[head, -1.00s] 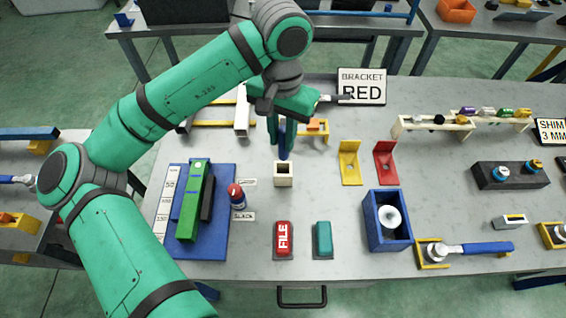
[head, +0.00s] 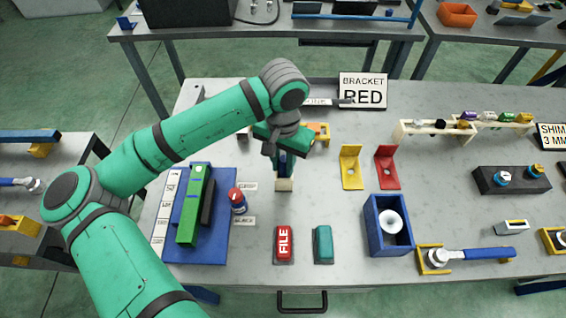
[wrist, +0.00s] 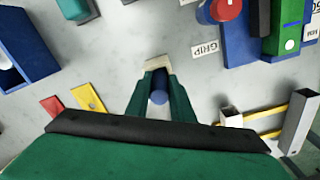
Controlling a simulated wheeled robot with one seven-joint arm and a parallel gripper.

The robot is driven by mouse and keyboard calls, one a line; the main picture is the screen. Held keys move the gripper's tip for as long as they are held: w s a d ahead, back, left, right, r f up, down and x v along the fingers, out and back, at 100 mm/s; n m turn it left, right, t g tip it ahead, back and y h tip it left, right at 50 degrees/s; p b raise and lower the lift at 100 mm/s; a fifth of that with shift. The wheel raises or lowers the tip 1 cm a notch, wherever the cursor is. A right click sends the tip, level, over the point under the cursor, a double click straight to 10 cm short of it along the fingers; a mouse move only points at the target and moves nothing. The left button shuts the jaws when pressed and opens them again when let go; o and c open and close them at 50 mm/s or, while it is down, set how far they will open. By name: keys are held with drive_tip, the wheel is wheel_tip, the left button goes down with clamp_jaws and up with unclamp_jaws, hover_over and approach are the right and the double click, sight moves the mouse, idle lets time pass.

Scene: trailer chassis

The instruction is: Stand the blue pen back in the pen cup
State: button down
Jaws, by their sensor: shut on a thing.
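The pen cup (head: 284,185) is a small beige square holder standing on the grey bench; in the wrist view its rim (wrist: 158,64) shows just beyond the fingertips. My gripper (head: 282,172) is directly over the cup, pointing down, and shut on the blue pen (head: 282,160). The pen is upright, and its round blue end (wrist: 159,97) shows between the teal fingers in the wrist view. The pen's lower end and the cup's opening are hidden, so I cannot tell how deep the pen sits in the cup.
A blue tray with a green block (head: 190,210) and a red-capped bottle (head: 237,197) stand left of the cup. A red FILE block (head: 283,243) and teal block (head: 323,244) lie in front. Yellow (head: 350,167) and red brackets (head: 386,166) stand to the right.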

drive_tip(key=c, duration=1.5)
unclamp_jaws()
drive_tip(key=shift+f, duration=0.15)
drive_tip(key=shift+c, duration=0.2)
wheel_tip(320, 180, up, 12)
drive_tip(key=shift+r, duration=0.2)
